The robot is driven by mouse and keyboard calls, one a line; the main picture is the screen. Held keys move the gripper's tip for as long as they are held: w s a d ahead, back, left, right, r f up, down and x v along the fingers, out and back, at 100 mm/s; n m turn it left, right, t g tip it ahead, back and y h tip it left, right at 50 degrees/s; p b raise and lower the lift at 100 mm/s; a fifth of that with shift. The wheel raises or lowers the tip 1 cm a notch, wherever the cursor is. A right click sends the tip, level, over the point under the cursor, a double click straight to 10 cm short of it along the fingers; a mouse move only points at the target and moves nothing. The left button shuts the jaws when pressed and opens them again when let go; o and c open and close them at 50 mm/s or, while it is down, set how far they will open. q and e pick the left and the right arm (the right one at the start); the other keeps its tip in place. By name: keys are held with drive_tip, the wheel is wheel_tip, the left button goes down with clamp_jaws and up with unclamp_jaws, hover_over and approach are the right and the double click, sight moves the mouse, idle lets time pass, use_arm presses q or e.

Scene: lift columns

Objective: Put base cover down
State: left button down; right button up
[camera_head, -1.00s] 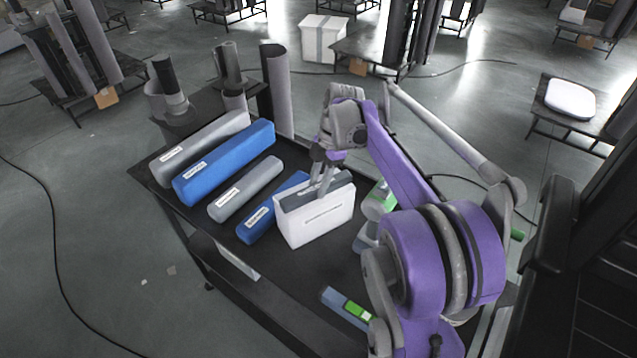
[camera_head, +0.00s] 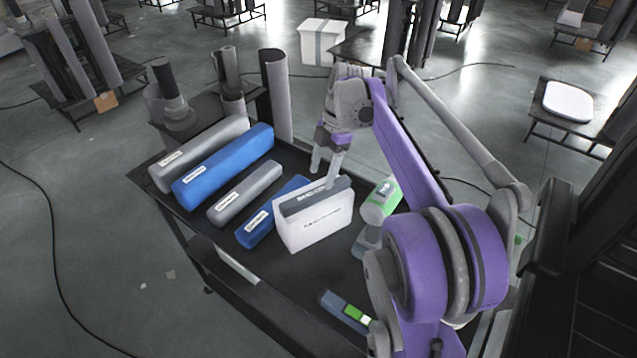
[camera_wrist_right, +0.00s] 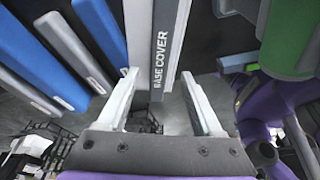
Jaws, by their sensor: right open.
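The base cover (camera_head: 318,222) is a white box with a dark grey top strip, standing upright on the black cart top. In the right wrist view the strip of the base cover (camera_wrist_right: 160,60) reads "BASE COVER". My right gripper (camera_head: 323,178) is open at the upper edge of the box. In the right wrist view the fingers of my right gripper (camera_wrist_right: 160,76) are spread on either side of the strip, with gaps between them and it. My left gripper is not in view.
A short blue box (camera_head: 270,215) stands close left of the base cover. Grey and long blue bars (camera_head: 225,165) lie further left. A green-and-white tool (camera_head: 380,203) is close on the right. A flat device (camera_head: 345,310) lies at the cart's front. Upright tubes (camera_head: 277,95) stand behind.

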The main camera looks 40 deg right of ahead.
drive_tip(key=v, duration=0.7)
drive_tip(key=s+a+f+m+t+h, duration=0.1)
drive_tip(key=s+a+f+m, duration=0.25)
drive_tip(key=a, duration=0.35)
drive_tip(key=s+a+f+m+t+h, duration=0.1)
drive_tip(key=s+a+f+m, duration=0.2)
drive_tip(key=a+m, duration=0.3)
drive_tip(key=s+a+f+m+t+h, duration=0.1)
drive_tip(key=s+a+f+m+t, duration=0.2)
drive_tip(key=s+a+f+m, duration=0.4)
drive_tip(key=s+a+f, duration=0.1)
drive_tip(key=s+f, duration=0.2)
drive_tip(key=f, duration=0.1)
drive_tip(key=shift+s+a+f+p, duration=0.2)
drive_tip(key=shift+s+a+p, duration=0.1)
drive_tip(key=shift+a, duration=0.1)
drive_tip(key=shift+c, duration=1.4)
